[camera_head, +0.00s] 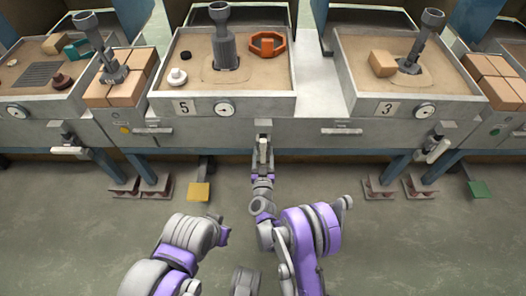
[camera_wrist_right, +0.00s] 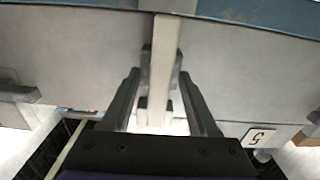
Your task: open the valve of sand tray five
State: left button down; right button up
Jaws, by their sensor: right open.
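Sand tray five (camera_head: 160,106) stands at the back centre, with a label reading 5 (camera_head: 184,107) on its front. Its valve has a pale bar handle (camera_head: 263,146) under the tray's front, pointing roughly up and down in the head view. My right gripper (camera_head: 262,164) is at this handle, reaching up from below. In the right wrist view the open fingers (camera_wrist_right: 160,100) stand on either side of the pale handle (camera_wrist_right: 161,65), with gaps visible on both sides. My left arm shows at the lower left of the head view, but its gripper does not show.
Tray five holds a grey post (camera_head: 224,50), an orange ring-shaped piece (camera_head: 267,44) and a white knob (camera_head: 177,77). Tray three (camera_head: 410,108) is at right, another tray (camera_head: 45,104) at left. A yellow pedal (camera_head: 199,191) is below. The foreground floor is clear.

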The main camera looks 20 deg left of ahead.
jog(key=b+v, duration=0.3)
jog(key=v, duration=0.7)
jog(key=shift+b, duration=0.3)
jog(key=shift+r, duration=0.1)
